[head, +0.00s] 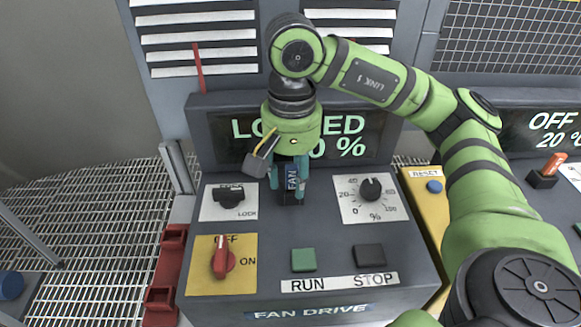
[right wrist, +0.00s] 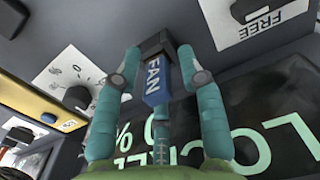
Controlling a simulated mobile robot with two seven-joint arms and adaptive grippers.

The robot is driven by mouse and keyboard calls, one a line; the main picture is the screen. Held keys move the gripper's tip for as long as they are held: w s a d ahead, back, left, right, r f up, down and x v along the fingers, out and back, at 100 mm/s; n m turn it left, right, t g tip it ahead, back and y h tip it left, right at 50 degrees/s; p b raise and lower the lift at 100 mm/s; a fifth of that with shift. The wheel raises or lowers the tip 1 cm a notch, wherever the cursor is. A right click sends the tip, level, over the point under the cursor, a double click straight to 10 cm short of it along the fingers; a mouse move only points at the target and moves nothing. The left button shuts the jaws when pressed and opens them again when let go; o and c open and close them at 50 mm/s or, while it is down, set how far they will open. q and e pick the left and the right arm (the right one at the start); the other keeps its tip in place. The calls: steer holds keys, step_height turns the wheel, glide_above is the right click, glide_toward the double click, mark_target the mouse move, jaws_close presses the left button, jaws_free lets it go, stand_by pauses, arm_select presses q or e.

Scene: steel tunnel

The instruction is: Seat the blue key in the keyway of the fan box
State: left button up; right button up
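The blue key (head: 291,179), marked FAN, is upright between the fingers of my right gripper (head: 288,172). My right gripper points down at the fan box (head: 328,237), and its teal fingers look closed on the key's sides. In the right wrist view the blue key (right wrist: 157,80) stands between the two fingers of my right gripper (right wrist: 158,62), with a dark block at its far end. The keyway is hidden under the key and fingers; I cannot tell how deep the key is. The left gripper is not in view.
The fan box carries a LOCK switch (head: 229,196), a percent dial (head: 370,188), a red switch (head: 221,258), a green RUN button (head: 303,260) and a STOP button (head: 369,254). Its screen (head: 350,138) reads LOCKED, 0 %. Another box with a screen (head: 545,128) reading OFF stands right.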

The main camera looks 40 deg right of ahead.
steer(key=shift+r, duration=0.25)
steer(key=shift+w+r, duration=0.1)
steer(key=shift+r, duration=0.25)
step_height(320, 180, up, 11)
steer(key=p, duration=0.2)
